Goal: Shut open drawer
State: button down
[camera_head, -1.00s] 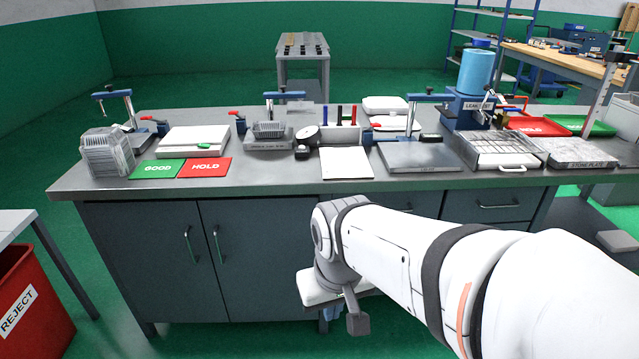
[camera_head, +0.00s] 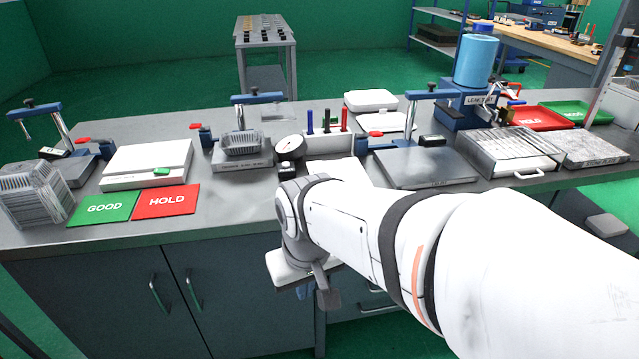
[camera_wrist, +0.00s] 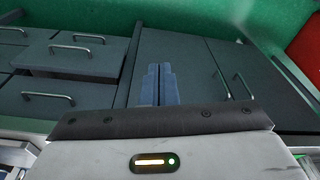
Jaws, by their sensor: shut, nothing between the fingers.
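My gripper (camera_wrist: 159,84) is shut and empty in the wrist view, its two blue-grey fingers side by side in front of the cabinet. To the left of the fingers are grey drawers with bar handles. One drawer front (camera_wrist: 75,62) seems to stand out from its neighbours, with a darker band along its edge. Another drawer (camera_wrist: 48,97) lies nearer the picture's bottom. I see a gap between the fingers and these fronts. In the head view, my arm hides most of the drawers; a handle (camera_head: 378,309) shows below the bench edge.
Two cabinet doors (camera_wrist: 222,85) with upright handles are right of the fingers in the wrist view, and a red bin (camera_wrist: 305,45) is beyond them. The benchtop (camera_head: 240,205) above carries fixtures, green and red cards, and a wire-topped tray (camera_head: 505,150). Green floor lies around the bench.

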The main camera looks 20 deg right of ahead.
notch_tip(320, 180, down, 11)
jog(key=d+m+g+y+b, duration=0.2)
jog(key=m+y+b, duration=0.4)
jog(key=m, duration=0.3)
jog(key=w+d+f+m+t+y+b, duration=0.45)
jog(key=d+f+m+t, duration=0.2)
jog(key=m, duration=0.45)
jog(key=s+d+f+m+t+h+b, duration=0.2)
jog(key=s+d+f+m+t+h, duration=0.25)
jog(key=d, duration=0.45)
jog(key=s+d+f+m+t+h+b, duration=0.1)
jog(key=d+f+m+t+h+b, duration=0.15)
jog(key=d+m+h, duration=0.45)
jog(key=s+d+f+m+t+h+b, duration=0.1)
jog(key=s+d+f+m+t+h, duration=0.2)
jog(key=d+m, duration=0.6)
jog(key=shift+n+t, duration=0.55)
jog(key=shift+n, duration=0.3)
jog(key=b+x, duration=0.1)
jog(key=x, duration=0.4)
jog(key=d+b+x, duration=0.1)
jog(key=x, duration=0.3)
jog(key=b+x, duration=0.1)
jog(key=x, duration=0.4)
jog(key=shift+w+d+r+b, duration=0.15)
jog(key=shift+d+b, duration=0.15)
jog(key=shift+d, duration=0.15)
